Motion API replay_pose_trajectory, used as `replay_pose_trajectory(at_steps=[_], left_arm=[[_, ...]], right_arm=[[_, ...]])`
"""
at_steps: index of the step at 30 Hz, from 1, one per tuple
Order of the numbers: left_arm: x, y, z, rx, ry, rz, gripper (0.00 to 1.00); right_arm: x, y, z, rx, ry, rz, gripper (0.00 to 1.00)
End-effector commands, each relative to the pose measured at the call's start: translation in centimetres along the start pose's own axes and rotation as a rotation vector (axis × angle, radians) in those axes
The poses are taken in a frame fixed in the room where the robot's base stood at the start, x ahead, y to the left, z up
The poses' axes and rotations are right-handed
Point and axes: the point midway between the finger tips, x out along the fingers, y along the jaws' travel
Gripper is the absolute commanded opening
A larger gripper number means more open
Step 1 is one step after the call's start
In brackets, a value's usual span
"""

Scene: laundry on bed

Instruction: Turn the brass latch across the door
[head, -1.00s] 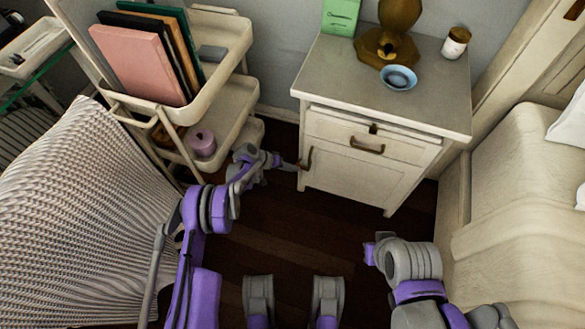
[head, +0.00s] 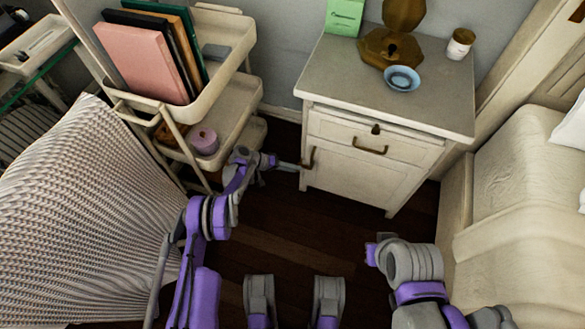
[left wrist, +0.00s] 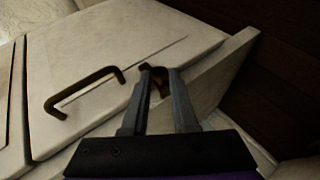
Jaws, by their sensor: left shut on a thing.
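The brass latch (head: 308,157) is a small dark brass piece at the left edge of the white cabinet's door (head: 350,183). It stands roughly upright in the head view. My left gripper (head: 299,167) reaches it from the left. In the left wrist view my left gripper (left wrist: 160,88) has its fingertips on both sides of the latch (left wrist: 155,72), shut on it, and the fingers hide part of it. My right arm is at the lower right of the head view, but its fingers do not show.
A brass handle (head: 371,150) is on the cabinet front, also in the left wrist view (left wrist: 82,92). A blue bowl (head: 402,78), brass lamp (head: 390,50) and jar (head: 460,43) stand on top. A cart (head: 240,65) is left, a bed (head: 515,200) right. Dark floor lies clear between.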

Motion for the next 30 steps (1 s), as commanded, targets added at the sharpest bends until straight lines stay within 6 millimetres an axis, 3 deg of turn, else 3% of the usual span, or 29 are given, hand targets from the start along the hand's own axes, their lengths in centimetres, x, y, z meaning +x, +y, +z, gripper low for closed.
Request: replay_pose_trajectory(at_steps=[1,6,17,30], left_arm=[[0.0,0.0,0.0,0.0,-0.001,0.0,0.3],[0.0,0.0,0.0,0.0,-0.001,-0.001,0.57],[-0.3,0.5,-0.1,0.0,-0.001,-0.001,0.57],[-4.4,6.9,-1.8,0.001,-0.001,-0.001,0.57]], right_arm=[[0.0,0.0,0.0,0.0,0.0,0.0,0.0],[0.0,0.0,0.0,0.0,0.0,0.0,0.0],[-0.1,0.0,0.0,0.0,0.0,0.0,0.0],[-1.8,0.0,-0.3,0.0,-0.001,0.0,0.0]])
